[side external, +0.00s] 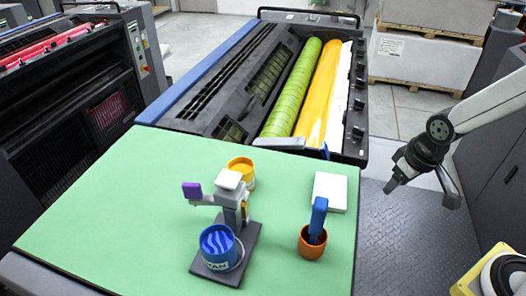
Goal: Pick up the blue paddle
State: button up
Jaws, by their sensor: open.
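The blue paddle (318,217) stands roughly upright in a small orange cup (312,243) near the front right of the green table top. Its lower end is hidden inside the cup. My gripper (421,193) is open and empty, up and to the right of the paddle, beyond the table's right edge. The gripper and the paddle are well apart.
Left of the cup, a grey stand (238,208) on a dark base sits beside a blue ink can (219,246). A yellow can (241,172) stands behind. A white block (330,191) lies behind the paddle. The left of the green table (110,210) is clear.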

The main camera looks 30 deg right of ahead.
aim_at(320, 202)
jog(key=shift+o, duration=1)
jog(key=a+r+m, duration=0.1)
jog(key=a+r, duration=0.1)
jog(key=a, duration=0.2)
jog(key=w+a+r+m+g, duration=0.1)
jog(key=a+r+m, duration=0.1)
jog(key=a, duration=0.2)
jog(key=w+a+r+m, duration=0.1)
jog(key=a+r, duration=0.1)
jog(key=a, duration=0.2)
jog(key=shift+w+a+r+m+y, duration=0.25)
jog(key=shift+a+r+m+y, duration=0.05)
jog(key=shift+a, duration=0.05)
jog(key=s+a+r+m, duration=0.1)
jog(key=a+r, duration=0.1)
jog(key=a, duration=0.1)
jog(key=s+a+r+m+g, duration=0.1)
jog(key=a+r+m, duration=0.1)
jog(key=a, duration=0.2)
jog(key=s+a+r+m, duration=0.1)
jog(key=s+a+r, duration=0.1)
jog(key=a+r, duration=0.1)
jog(key=shift+a+g, duration=0.3)
jog(key=shift+a, duration=0.15)
jog(key=shift+s+a+r+m, duration=0.2)
jog(key=shift+a+r+m, duration=0.1)
jog(key=shift+m, duration=0.1)
jog(key=shift+f, duration=1.35)
jog(key=shift+f, duration=0.1)
